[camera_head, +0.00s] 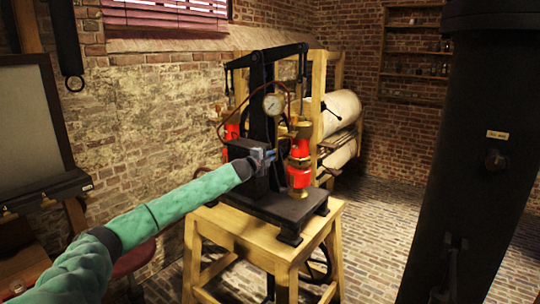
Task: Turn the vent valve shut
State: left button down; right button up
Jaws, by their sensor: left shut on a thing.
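A black hand pump with a beam on top and a round brass-rimmed gauge (273,104) stands on a wooden stand (262,240). A red cylinder with brass fittings (299,165) stands on its right side; another red part (232,131) shows behind on the left. My left arm, in a green sleeve, reaches in from the lower left. My left gripper (265,156) is at the front of the pump, left of the red cylinder, shut on a small part. This seems to be the vent valve, which the gripper hides. My right gripper is out of view.
A large black column (478,150) fills the right side. Behind the pump, a wooden rack (335,75) holds big pale rolls (342,110). A dark-framed board (30,110) stands at the left. Brick floor (385,230) is open between stand and column.

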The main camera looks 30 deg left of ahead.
pick_arm(q)
jog(key=shift+d+f+m, duration=0.1)
jog(key=shift+f+m, duration=0.1)
jog(key=shift+m, duration=0.2)
jog(key=c, duration=1.5)
grip_release()
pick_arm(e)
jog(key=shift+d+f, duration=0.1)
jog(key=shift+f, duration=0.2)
pick_arm(q)
jog(key=shift+s, duration=0.1)
